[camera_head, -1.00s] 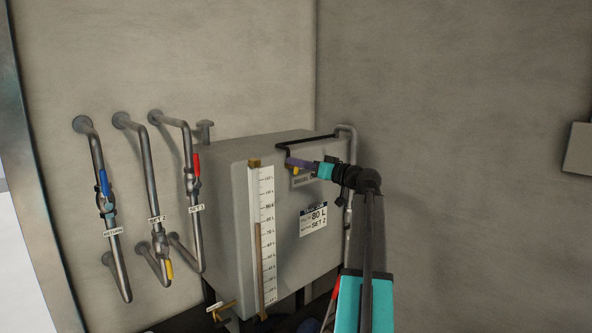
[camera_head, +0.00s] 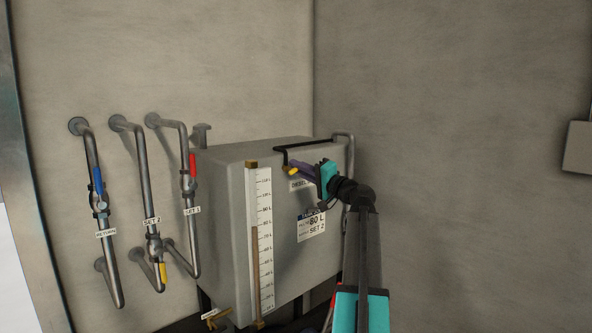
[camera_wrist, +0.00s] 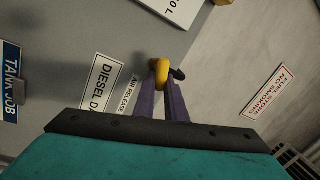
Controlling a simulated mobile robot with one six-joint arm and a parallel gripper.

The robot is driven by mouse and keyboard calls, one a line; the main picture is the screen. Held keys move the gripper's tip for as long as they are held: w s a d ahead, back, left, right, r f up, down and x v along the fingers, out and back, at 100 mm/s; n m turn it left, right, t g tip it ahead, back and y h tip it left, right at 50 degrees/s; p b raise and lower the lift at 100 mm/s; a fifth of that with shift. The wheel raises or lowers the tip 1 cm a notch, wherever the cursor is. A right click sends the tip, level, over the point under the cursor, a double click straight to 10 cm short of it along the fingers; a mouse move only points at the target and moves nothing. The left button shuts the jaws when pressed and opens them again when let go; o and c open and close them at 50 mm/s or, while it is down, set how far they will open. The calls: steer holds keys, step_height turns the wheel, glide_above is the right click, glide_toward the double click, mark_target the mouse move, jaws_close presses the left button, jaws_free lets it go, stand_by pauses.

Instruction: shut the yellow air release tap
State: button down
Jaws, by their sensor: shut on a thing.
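The yellow air release tap (camera_head: 291,171) is on the front of the grey diesel tank, near the top, below a thin black pipe. In the wrist view the yellow tap handle (camera_wrist: 162,72) shows at the ends of the purple fingers, close to the AIR RELEASE label (camera_wrist: 131,94). My gripper (camera_head: 297,169) reaches it from the right and is shut on the tap. In the wrist view my gripper (camera_wrist: 160,86) has one finger on each side of the yellow part. The fingers hide part of the tap, and I cannot tell its exact angle.
The tank (camera_head: 225,190) carries a level gauge (camera_head: 259,240) on its front. Left of it, wall pipes hold a blue lever (camera_head: 98,182), a red lever (camera_head: 193,165) and a lower yellow lever (camera_head: 163,272). The wall on the right is mostly bare.

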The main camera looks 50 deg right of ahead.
steer(key=shift+a+f+m+h+p, duration=0.1)
steer(key=shift+f+m+h+p, duration=0.15)
steer(key=shift+m, duration=0.9)
steer(key=shift+f+m+h+p, duration=0.1)
steer(key=shift+f+m+h, duration=0.15)
steer(key=shift+m, duration=0.9)
steer(key=c, duration=1.8)
jaws_free()
steer(key=shift+r, duration=0.1)
steer(key=shift+s, duration=0.15)
steer(key=s+f+b, duration=0.2)
steer(key=s, duration=1.1)
steer(key=shift+a+f, duration=0.3)
steer(key=shift+a, duration=0.1)
